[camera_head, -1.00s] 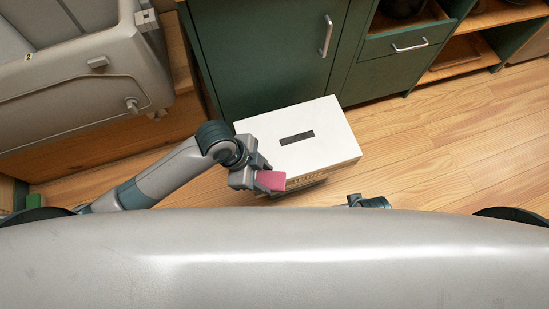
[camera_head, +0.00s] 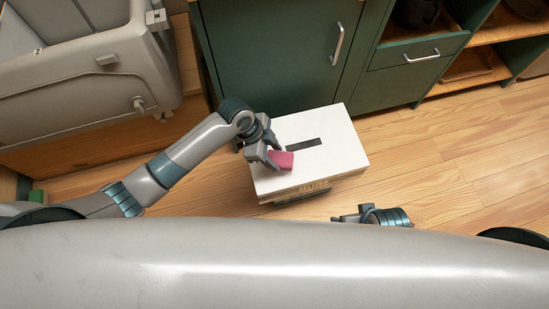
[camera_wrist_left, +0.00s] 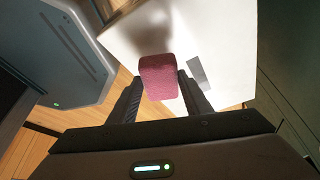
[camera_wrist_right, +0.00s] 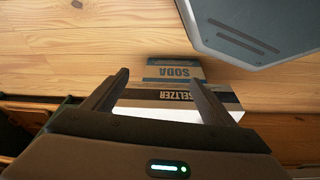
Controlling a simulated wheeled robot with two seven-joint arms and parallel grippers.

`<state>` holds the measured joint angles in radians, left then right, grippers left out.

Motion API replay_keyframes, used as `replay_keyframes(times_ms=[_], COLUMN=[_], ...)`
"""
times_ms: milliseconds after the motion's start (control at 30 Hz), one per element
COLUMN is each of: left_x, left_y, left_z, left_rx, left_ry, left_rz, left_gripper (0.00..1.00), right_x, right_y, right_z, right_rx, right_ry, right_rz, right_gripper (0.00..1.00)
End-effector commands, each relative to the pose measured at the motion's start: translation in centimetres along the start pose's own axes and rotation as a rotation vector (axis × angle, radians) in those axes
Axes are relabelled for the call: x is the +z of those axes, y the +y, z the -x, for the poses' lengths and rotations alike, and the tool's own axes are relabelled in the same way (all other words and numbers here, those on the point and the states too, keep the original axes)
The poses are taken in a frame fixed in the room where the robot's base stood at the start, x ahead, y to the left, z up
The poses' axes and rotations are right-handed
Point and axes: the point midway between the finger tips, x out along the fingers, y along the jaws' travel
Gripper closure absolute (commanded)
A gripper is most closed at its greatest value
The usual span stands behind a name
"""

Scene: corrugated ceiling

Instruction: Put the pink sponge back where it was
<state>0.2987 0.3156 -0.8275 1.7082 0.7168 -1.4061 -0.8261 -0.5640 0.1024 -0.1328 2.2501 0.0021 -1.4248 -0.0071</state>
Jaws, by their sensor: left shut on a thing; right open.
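The pink sponge (camera_head: 281,160) is between the fingers of my left gripper (camera_head: 271,156), over the left part of a white box top (camera_head: 335,158). In the left wrist view the sponge (camera_wrist_left: 158,77) sticks out past the fingertips, above the white surface (camera_wrist_left: 222,40). My left gripper is shut on it. I cannot tell whether the sponge touches the box. My right gripper (camera_wrist_right: 158,82) is open and empty, facing boxes marked SODA (camera_wrist_right: 174,72) and SELTZER (camera_wrist_right: 170,97).
A green cabinet (camera_head: 275,50) with handles stands behind the white box. A grey bin-like unit (camera_head: 90,90) is at the upper left. Open wooden shelves (camera_head: 480,65) are at the upper right. The wooden floor (camera_head: 450,160) to the right is clear.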

Motion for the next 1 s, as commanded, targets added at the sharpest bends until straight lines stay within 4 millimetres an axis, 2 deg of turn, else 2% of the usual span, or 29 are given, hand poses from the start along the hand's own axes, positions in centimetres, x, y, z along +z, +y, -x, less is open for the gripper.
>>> replay_keyframes(times_ms=[133,467,633,800,1000], left_x=[0.2,0.2,0.8,1.6,1.7], left_y=[-0.9,-0.9,-0.8,-0.8,-0.8], left_z=[-0.5,-0.6,-1.9,-3.8,-4.2], left_rx=[0.0,0.0,0.003,0.002,0.0], left_ry=[0.001,0.0,0.0,-0.001,0.0], left_rz=[0.001,0.001,0.003,0.002,0.0], left_gripper=[0.74,0.74,0.74,0.74,0.74], right_x=[0.0,0.0,0.1,-0.5,-0.1], right_y=[0.0,0.0,0.1,-0.1,-0.4], right_z=[0.5,0.5,0.6,1.5,1.4], right_rx=[0.001,0.001,0.001,-0.002,-0.009], right_ry=[0.001,0.0,-0.004,0.025,0.025], right_rz=[0.0,0.0,0.0,-0.001,0.001], right_gripper=[0.21,0.21,0.21,0.21,0.21])
